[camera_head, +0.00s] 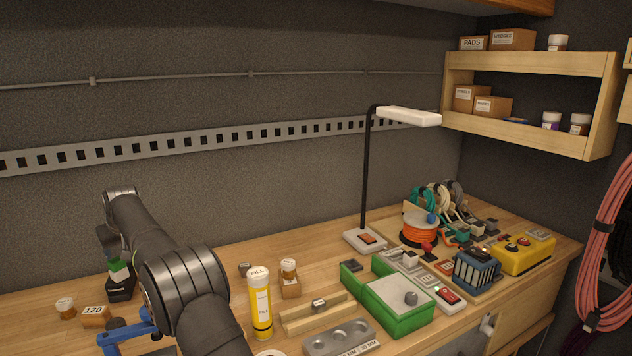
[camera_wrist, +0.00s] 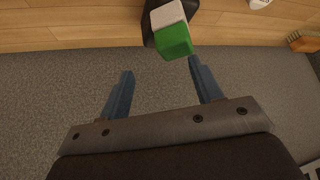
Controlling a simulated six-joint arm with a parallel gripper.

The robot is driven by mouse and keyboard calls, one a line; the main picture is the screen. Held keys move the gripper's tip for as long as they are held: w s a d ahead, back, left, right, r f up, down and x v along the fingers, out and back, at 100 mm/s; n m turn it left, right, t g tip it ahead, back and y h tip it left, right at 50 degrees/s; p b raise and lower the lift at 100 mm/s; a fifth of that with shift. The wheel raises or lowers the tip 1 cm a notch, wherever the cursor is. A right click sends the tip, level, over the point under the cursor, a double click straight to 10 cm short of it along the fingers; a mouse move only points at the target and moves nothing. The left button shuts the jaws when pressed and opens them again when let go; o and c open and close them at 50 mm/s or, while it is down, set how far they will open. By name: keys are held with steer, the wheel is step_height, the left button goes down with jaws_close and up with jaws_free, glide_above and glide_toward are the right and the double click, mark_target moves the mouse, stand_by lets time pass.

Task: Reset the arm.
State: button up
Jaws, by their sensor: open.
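My arm (camera_head: 185,285) rises from the bottom of the head view and bends over the left part of the bench. Its dark far end (camera_head: 110,238) hangs above a black object with a green and white block (camera_head: 119,269); I cannot make out the fingertips there. In the wrist view my gripper (camera_wrist: 163,84) has its two blue fingers spread wide, with nothing between them. The green and white block (camera_wrist: 172,32) shows beyond the fingers, near the top, apart from them.
The wooden bench (camera_head: 320,268) holds a yellow FILL tube (camera_head: 259,305), a green box (camera_head: 398,306), a lamp (camera_head: 368,165), an orange cord spool (camera_head: 420,229) and a blue tool (camera_head: 125,331). A slotted rail (camera_head: 200,141) runs along the wall. A shelf (camera_head: 530,65) hangs at right.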

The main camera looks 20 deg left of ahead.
steer(key=w+d+r, duration=0.4)
steer(key=w+d, duration=0.1)
steer(key=d, duration=0.2)
steer(key=w+f+m+t+h, duration=0.15)
steer(key=w+f+m, duration=0.25)
steer(key=w+f, duration=0.4)
steer(key=shift+t, duration=0.25)
steer(key=f, duration=0.2)
steer(key=w+f, duration=0.1)
steer(key=f, duration=0.4)
steer(key=shift+w+a+f, duration=0.15)
steer(key=shift+a+f, duration=0.2)
steer(key=shift+f, duration=0.7)
steer(key=shift+o, duration=0.4)
